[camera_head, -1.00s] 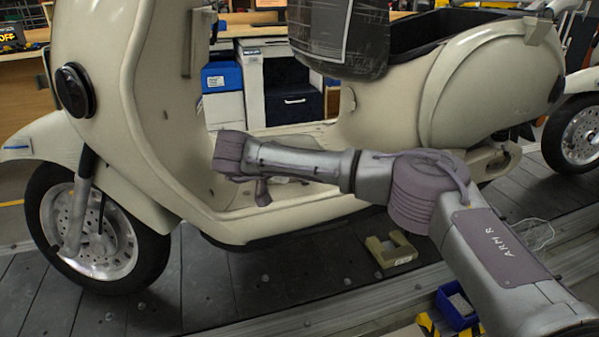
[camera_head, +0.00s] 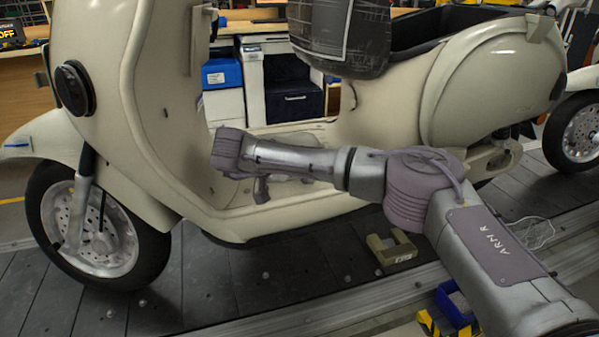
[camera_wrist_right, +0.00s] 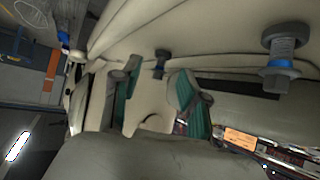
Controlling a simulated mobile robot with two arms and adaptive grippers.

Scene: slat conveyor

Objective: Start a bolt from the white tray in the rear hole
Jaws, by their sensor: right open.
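My right gripper (camera_wrist_right: 160,98) is open in the right wrist view, with teal pads on its two fingers. A small dark bolt-like part (camera_wrist_right: 161,64) shows in the gap between the fingers, seemingly beyond the tips on the cream body; I see no grip on it. A larger grey bolt with a blue band (camera_wrist_right: 281,62) stands out from the cream surface at the upper right. In the head view the right gripper (camera_head: 262,190) is over the scooter's footboard, mostly hidden by my wrist. The white tray and the rear hole cannot be made out. My left gripper is not in view.
The cream scooter (camera_head: 160,100) stands on the dark slat conveyor (camera_head: 270,285). A beige block (camera_head: 392,248) lies on the slats below my right arm. A blue bin (camera_head: 457,303) is at the lower right. The front slats are mostly clear.

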